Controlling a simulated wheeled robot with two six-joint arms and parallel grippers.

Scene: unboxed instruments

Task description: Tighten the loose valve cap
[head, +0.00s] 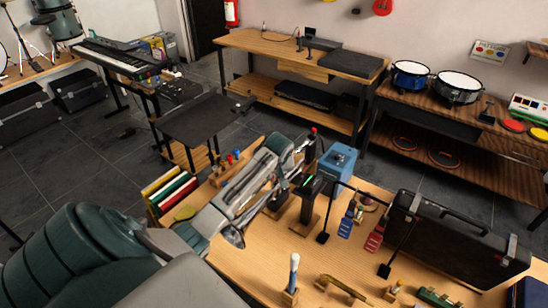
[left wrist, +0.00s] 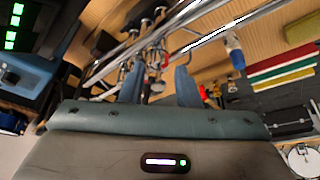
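A silver valved instrument (left wrist: 152,52) fills the upper middle of the left wrist view, with long bright tubes running up to the right. Its valve parts show beyond and between the fingers of my left gripper (left wrist: 158,72). The two blue fingers stand apart, and I see nothing clearly clamped between them. I cannot single out the loose valve cap. In the head view my left arm reaches across the wooden bench, and its gripper (head: 296,146) is near the bench's far edge. The arm hides much of the instrument there. My right gripper is not in view.
A blue box (head: 338,161) stands at the bench's back edge, near a dark post with a green light (head: 309,184). Coloured folders (head: 172,190) stand at the left. Small tools and a brass piece (head: 342,288) lie in front.

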